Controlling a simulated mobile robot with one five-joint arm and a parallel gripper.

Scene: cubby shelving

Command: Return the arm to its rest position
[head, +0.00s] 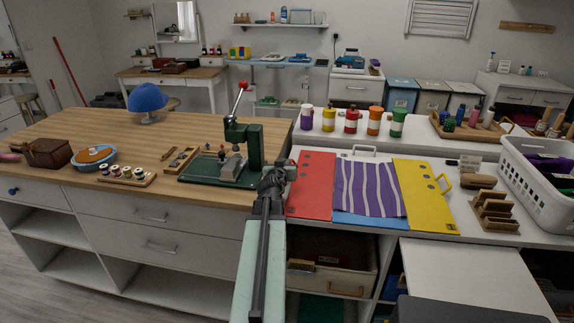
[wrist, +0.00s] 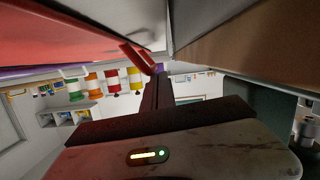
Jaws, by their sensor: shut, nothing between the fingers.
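My arm (head: 262,250) reaches forward from the bottom of the head view. My gripper (head: 277,178) is at its far end, between the green press and the red panel. In the wrist view my gripper (wrist: 157,78) shows as dark fingers close together, with nothing seen between them. I cannot tell its exact gap to the counter edge or the panel.
The green press with red-knobbed lever (head: 240,150) stands on the wooden counter (head: 120,140), left of my gripper. The red panel (head: 312,185), striped purple cloth (head: 368,188) and yellow panel (head: 424,190) lie right. A white basket (head: 540,190) stands far right; below is an open drawer (head: 330,275).

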